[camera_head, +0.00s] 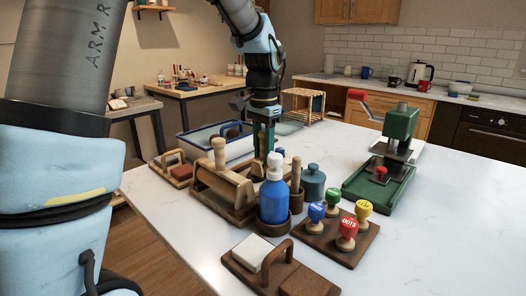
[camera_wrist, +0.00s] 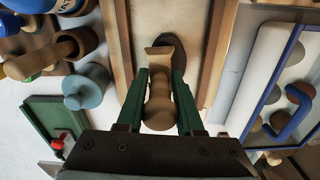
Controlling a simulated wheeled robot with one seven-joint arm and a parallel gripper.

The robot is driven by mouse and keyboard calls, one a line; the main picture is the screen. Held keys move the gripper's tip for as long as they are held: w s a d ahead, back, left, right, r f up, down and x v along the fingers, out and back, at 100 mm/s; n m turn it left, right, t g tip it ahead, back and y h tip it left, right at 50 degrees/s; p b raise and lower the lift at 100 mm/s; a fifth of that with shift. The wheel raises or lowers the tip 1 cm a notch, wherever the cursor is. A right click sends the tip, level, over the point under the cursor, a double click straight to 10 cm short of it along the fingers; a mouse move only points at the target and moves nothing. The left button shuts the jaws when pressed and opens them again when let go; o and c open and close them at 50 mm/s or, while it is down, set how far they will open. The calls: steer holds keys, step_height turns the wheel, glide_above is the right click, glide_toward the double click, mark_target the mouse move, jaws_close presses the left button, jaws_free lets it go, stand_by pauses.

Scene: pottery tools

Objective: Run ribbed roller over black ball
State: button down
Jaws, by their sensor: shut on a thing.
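My gripper (camera_wrist: 160,85) is shut on the pale wooden handle (camera_wrist: 159,108) of a tool in the wrist view. I see no ribs on this tool, so I cannot tell if it is the ribbed roller. Its flared end lies over a dark, flat-looking round shape (camera_wrist: 175,48) on a pale surface (camera_wrist: 150,20) with wooden edging. This may be the black ball, partly hidden by the tool. In the head view my gripper (camera_head: 262,142) points down behind the wooden roller rack (camera_head: 232,212). The held tool's lower part is hidden there.
A blue-rimmed tray (camera_head: 186,141) stands behind the rack; the wrist view shows several round pieces in it. A blue bottle (camera_head: 273,202), a teal jar (camera_head: 313,184), a stamp board (camera_head: 352,252) and a green press (camera_head: 395,150) stand nearby. The table's right side is clear.

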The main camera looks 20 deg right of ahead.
steer(key=shift+s+f, duration=0.15)
steer(key=shift+s, duration=0.1)
